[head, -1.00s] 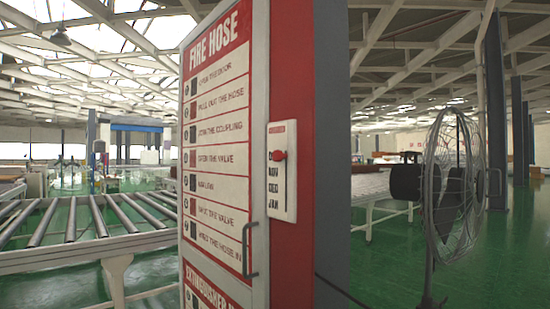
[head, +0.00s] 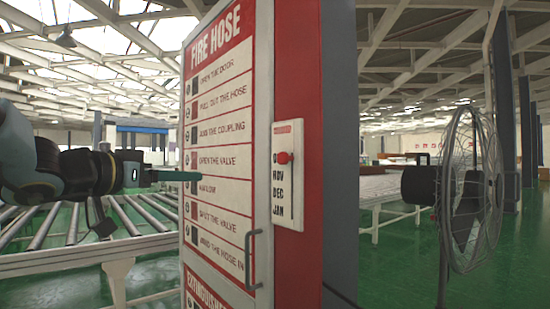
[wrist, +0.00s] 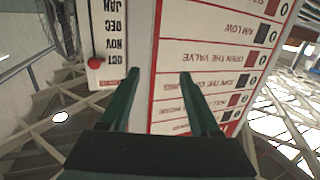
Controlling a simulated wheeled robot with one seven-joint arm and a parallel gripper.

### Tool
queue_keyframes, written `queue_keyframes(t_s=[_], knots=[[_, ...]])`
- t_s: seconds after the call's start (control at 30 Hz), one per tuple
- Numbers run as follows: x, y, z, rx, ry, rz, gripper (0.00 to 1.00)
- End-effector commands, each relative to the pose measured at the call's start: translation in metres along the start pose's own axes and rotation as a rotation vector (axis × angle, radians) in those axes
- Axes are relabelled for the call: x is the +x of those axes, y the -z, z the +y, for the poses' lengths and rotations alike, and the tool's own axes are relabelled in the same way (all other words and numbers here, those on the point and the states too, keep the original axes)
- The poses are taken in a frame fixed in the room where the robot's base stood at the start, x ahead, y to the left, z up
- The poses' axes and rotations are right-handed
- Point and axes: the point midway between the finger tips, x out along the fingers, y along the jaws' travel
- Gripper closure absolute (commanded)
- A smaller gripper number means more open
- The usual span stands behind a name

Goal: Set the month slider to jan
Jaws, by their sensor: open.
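The month slider (head: 287,190) is a white plate on the narrow red side of the fire hose cabinet. Its red knob (head: 284,158) sits at the upper end, with NOV, DEC and JAN listed below it; it covers most of the top label. In the upside-down wrist view the knob (wrist: 94,62) is beside OCT, with JAN at the far end. My gripper (head: 192,176) is in front of the cabinet's lettered face, left of the slider. In the wrist view its two dark green fingers (wrist: 160,75) are apart with nothing between them, and the knob lies left of them.
The cabinet's white door (head: 218,150) carries a FIRE HOSE instruction list and a grey handle (head: 252,258) low at its right edge. A wire-caged fan (head: 470,190) stands to the right. A roller conveyor (head: 130,222) is behind on the left. Green floor lies open between cabinet and fan.

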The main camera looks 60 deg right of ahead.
Motion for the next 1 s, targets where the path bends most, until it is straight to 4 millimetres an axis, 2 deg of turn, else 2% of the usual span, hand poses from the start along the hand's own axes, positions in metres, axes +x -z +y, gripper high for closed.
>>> queue_keyframes(t_s=[0.03, 0.1, 0.23, 0.43, 0.8, 1.0], knots=[[0.007, 0.013, 0.03, 0.012, -0.096, 0.026, 0.37], [0.011, 0.025, 0.062, 0.018, -0.202, 0.05, 0.37], [0.012, 0.035, 0.094, 0.022, -0.31, 0.068, 0.37], [0.026, 0.038, 0.104, 0.021, -0.332, 0.068, 0.37], [0.089, 0.042, 0.125, 0.022, -0.329, 0.068, 0.37], [0.109, 0.043, 0.131, 0.023, -0.326, 0.069, 0.37]])
